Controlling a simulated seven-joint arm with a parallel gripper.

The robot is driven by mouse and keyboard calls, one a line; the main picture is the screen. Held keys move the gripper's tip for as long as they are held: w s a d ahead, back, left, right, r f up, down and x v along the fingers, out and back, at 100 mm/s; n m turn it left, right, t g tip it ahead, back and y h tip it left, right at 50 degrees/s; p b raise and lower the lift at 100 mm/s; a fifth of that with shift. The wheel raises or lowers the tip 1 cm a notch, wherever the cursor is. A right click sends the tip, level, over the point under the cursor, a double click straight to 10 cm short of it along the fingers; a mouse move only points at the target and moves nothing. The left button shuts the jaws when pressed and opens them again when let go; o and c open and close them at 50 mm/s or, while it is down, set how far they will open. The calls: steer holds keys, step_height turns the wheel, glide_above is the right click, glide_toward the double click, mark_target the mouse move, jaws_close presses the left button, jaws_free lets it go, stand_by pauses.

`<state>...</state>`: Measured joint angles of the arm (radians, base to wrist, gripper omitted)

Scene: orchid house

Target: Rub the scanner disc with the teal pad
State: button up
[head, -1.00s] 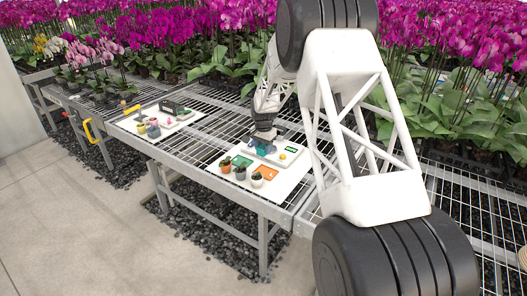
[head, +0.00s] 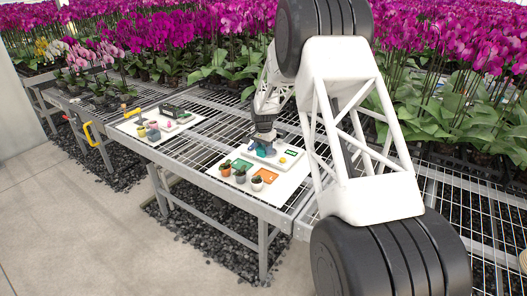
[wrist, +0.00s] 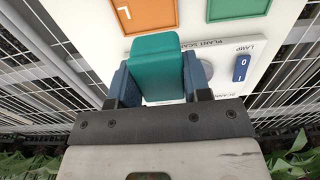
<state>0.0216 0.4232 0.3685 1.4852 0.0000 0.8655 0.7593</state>
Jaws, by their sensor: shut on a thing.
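My gripper (wrist: 160,88) is shut on the teal pad (wrist: 158,48), a rounded block held between two blue fingers. In the head view my gripper (head: 262,151) is low over the scanner, and the pad is hard to make out there. The scanner (wrist: 222,47) is a pale panel marked "PLANT SCAN". The grey round scanner disc (wrist: 207,68) shows just right of the right finger, partly hidden by it. The pad's end appears beside the disc, to its left. I cannot tell whether the pad touches the panel.
A blue lamp switch (wrist: 242,66) is right of the disc. An orange square (wrist: 142,14) and a green square (wrist: 236,6) lie beyond the scanner. Several small potted plants (head: 240,176) stand at the board's front edge. A yellow knob (head: 282,160) is right of my gripper.

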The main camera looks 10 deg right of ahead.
steer(key=w+d, duration=0.2)
steer(key=w, duration=1.2)
steer(key=shift+w+d+r, duration=0.2)
steer(key=shift+d+r, duration=0.15)
steer(key=shift+r, duration=0.1)
steer(key=shift+f, duration=0.15)
